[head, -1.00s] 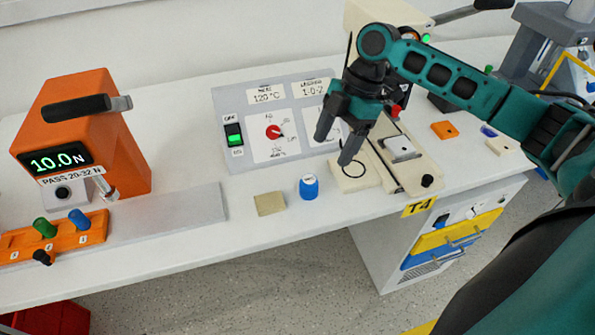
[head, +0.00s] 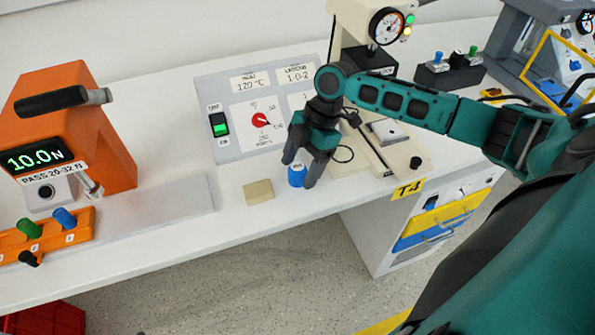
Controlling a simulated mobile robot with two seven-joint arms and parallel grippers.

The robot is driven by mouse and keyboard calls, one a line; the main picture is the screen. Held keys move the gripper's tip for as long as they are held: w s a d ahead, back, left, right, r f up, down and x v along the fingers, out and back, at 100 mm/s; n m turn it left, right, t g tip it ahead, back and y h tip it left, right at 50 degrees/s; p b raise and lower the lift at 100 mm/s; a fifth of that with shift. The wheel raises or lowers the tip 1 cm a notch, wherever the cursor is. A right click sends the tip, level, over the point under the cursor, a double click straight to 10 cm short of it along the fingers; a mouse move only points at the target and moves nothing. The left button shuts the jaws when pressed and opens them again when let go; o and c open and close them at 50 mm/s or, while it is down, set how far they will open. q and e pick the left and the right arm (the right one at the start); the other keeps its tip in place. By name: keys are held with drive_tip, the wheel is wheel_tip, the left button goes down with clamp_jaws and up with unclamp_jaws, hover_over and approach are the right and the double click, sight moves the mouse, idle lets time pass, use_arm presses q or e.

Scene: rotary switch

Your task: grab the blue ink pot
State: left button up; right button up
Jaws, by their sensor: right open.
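The blue ink pot (head: 297,177) stands upright on the white table near its front edge, with a pale label on its top. My right gripper (head: 299,172) is open and points down at the pot. Its fingers show on the left and right of the pot in the head view and partly cover it. I cannot tell whether the fingers touch it. My left gripper is not in view.
A tan block (head: 258,192) lies left of the pot. A grey panel (head: 225,88) with a red dial (head: 260,120) and a green-lit switch (head: 219,124) stands behind. An orange tester (head: 90,120) is at the left. The table's front edge is close.

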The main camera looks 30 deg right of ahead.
drive_tip(key=shift+a+f, duration=0.2)
drive_tip(key=shift+f, duration=0.5)
drive_tip(key=shift+c, duration=0.3)
drive_tip(key=shift+r, duration=0.1)
drive_tip(key=c, duration=1)
